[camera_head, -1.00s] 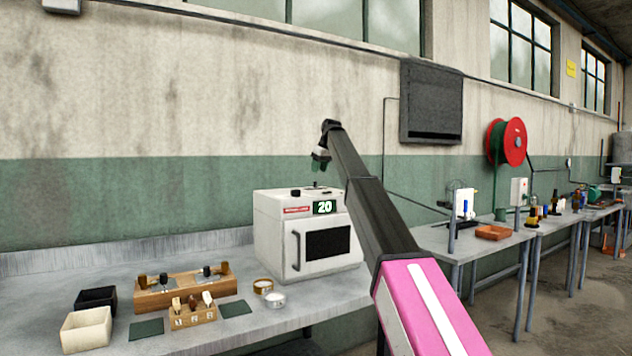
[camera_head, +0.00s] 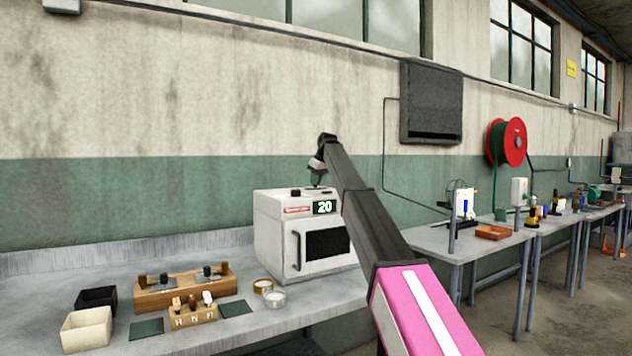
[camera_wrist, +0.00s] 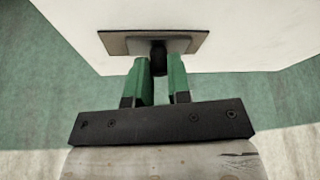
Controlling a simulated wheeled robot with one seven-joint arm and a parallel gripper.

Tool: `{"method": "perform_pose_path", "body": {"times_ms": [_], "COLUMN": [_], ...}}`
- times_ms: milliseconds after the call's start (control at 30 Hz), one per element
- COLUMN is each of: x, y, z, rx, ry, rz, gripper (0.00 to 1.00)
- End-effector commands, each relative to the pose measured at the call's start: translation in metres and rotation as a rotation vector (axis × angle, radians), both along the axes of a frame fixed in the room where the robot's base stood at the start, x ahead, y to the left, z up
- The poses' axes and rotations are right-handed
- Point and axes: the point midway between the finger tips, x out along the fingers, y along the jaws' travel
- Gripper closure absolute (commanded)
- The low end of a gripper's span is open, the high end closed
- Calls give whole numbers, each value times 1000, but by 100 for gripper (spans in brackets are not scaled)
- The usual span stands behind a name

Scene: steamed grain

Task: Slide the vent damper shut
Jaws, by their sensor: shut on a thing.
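The vent damper is a dark flat plate with a black knob on the oven's top. The plate (camera_wrist: 118,42) and knob (camera_wrist: 158,51) show in the wrist view. My gripper (camera_head: 317,183) is down at the oven's top. In the wrist view my gripper (camera_wrist: 160,66) has its green fingers on either side of the knob, shut on it. In the head view the gripper mostly hides the damper.
Another dark fitting (camera_head: 296,192) sits on the oven's top, left of my gripper. The oven's front handle (camera_head: 297,250) is upright. A wooden rack (camera_head: 186,288), a small block (camera_head: 193,314), two round dishes and two bins stand left on the bench. The wall is behind.

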Motion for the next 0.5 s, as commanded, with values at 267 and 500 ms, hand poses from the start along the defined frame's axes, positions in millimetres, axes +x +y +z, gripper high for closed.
{"method": "perform_pose_path", "body": {"times_ms": [267, 500], "x": [16, 17], "y": [-24, -25], "z": [0, 1], "rx": [-1, -4], "ry": [-2, -3], "rz": [-3, -4], "gripper": [100, 65]}}
